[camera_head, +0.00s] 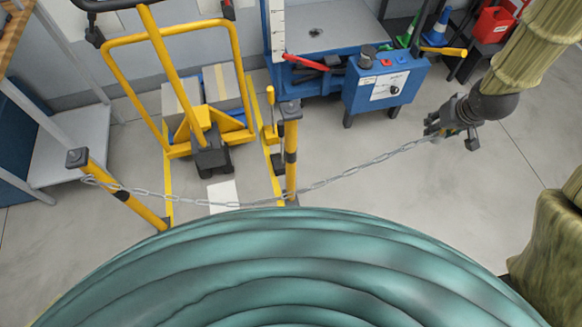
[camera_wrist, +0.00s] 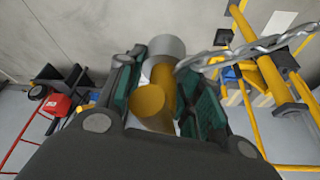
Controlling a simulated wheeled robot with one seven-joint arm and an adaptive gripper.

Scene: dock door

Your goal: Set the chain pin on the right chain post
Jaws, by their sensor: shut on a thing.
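My gripper (camera_head: 455,125) is at the right in the head view, above the floor and well right of both posts. In the wrist view my gripper (camera_wrist: 163,82) is shut on the chain pin (camera_wrist: 152,102), which shows a yellow part and a grey end between the green pads. The chain (camera_head: 365,167) runs from my gripper, sagging, to the left post (camera_head: 105,188). It passes across the right chain post (camera_head: 291,150), a yellow post with a grey cap (camera_head: 290,108). The chain also shows beside the pin in the wrist view (camera_wrist: 245,52). The pin is mostly hidden in the head view.
A yellow pallet truck (camera_head: 180,80) with boxes (camera_head: 222,88) stands behind the posts. A blue machine with a control box (camera_head: 386,82) and red handle (camera_head: 305,62) stands behind and right of the right post. The floor (camera_head: 370,205) between my gripper and that post is clear.

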